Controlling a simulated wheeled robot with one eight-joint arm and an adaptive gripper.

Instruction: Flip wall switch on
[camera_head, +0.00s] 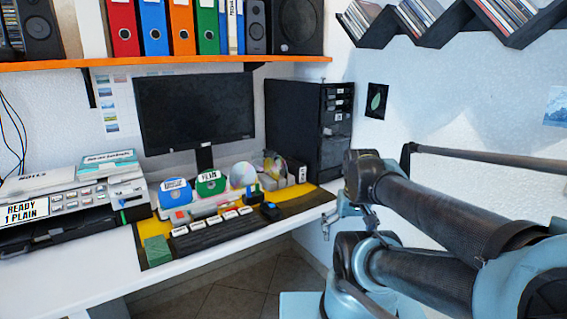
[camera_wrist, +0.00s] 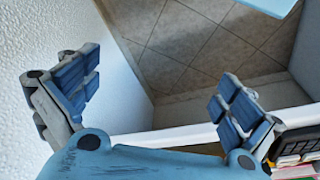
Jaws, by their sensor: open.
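In the head view, part of my gripper shows beyond the desk's right end, beside the computer tower.
The white desk (camera_head: 95,278) holds a monitor (camera_head: 195,108), a keyboard (camera_head: 212,230), a printer (camera_head: 70,200) and a black computer tower (camera_head: 305,125). A black zigzag shelf (camera_head: 440,38) hangs above right. Tiled floor (camera_wrist: 190,45) lies below.

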